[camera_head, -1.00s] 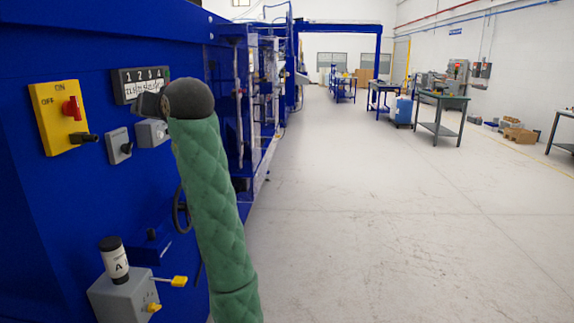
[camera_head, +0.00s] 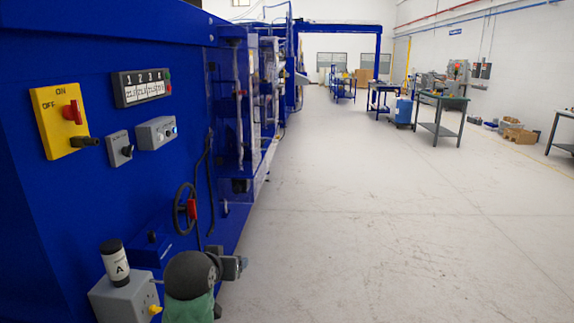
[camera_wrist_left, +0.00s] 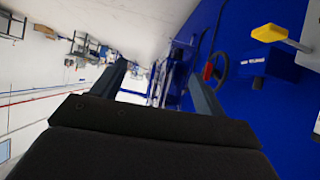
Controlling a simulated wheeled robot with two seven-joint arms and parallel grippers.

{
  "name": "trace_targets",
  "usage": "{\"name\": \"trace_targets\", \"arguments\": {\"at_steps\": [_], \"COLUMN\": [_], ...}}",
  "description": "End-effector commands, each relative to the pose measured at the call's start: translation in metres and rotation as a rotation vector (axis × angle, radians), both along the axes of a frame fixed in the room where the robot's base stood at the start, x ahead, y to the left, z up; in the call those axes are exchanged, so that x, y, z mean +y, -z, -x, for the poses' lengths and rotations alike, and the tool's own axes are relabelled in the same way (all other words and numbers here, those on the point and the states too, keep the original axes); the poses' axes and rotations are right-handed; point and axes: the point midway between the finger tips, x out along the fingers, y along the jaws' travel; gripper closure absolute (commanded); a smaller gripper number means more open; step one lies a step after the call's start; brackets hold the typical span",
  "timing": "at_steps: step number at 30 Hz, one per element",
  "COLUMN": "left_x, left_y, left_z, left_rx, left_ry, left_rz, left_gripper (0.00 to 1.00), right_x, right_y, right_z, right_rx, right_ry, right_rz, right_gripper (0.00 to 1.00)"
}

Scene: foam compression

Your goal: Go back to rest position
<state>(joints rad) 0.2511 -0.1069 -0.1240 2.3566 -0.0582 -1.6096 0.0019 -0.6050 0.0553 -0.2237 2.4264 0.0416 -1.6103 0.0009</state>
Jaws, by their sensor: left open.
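My left gripper (camera_head: 236,268) is low in the head view, in front of the blue machine's lower right edge. Its green-sleeved arm comes up from the bottom edge of the picture. In the left wrist view the gripper (camera_wrist_left: 158,82) has its two dark fingers spread apart, with nothing between them. It touches none of the controls that I can see. My right gripper is in neither view.
The blue machine (camera_head: 80,205) fills the left side. It bears a yellow ON/OFF switch (camera_head: 48,112), a display (camera_head: 130,88), a grey button box (camera_head: 156,133), a handwheel (camera_head: 181,210) and a grey box (camera_head: 118,303) with a black-capped bottle (camera_head: 114,263). Open floor (camera_head: 390,240) lies to the right.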

Motion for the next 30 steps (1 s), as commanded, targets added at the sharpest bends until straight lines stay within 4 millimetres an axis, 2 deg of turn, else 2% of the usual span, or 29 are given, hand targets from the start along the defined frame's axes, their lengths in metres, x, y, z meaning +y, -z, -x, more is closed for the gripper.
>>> {"name": "trace_targets", "arguments": {"at_steps": [1, 3, 8, 17, 26, 30], "left_x": [-0.003, -0.007, -0.015, -0.018, -0.016, -0.013], "left_y": [0.020, 0.043, 0.093, 0.183, 0.266, 0.300], "left_z": [0.012, 0.027, 0.064, 0.142, 0.233, 0.280], "left_rx": [0.031, 0.068, 0.155, 0.330, 0.526, 0.622], "left_ry": [0.020, 0.045, 0.092, 0.134, 0.161, 0.169], "left_rz": [-0.001, 0.000, -0.001, -0.022, -0.046, -0.055], "left_gripper": [0.27, 0.27, 0.27, 0.27, 0.27, 0.27], "right_x": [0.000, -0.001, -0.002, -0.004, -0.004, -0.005], "right_y": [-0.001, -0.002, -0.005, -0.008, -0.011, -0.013], "right_z": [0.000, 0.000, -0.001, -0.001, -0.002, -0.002], "right_rx": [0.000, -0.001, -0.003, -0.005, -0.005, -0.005], "right_ry": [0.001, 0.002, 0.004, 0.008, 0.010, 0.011], "right_rz": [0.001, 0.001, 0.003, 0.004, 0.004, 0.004], "right_gripper": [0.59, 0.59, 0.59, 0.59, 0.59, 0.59]}}
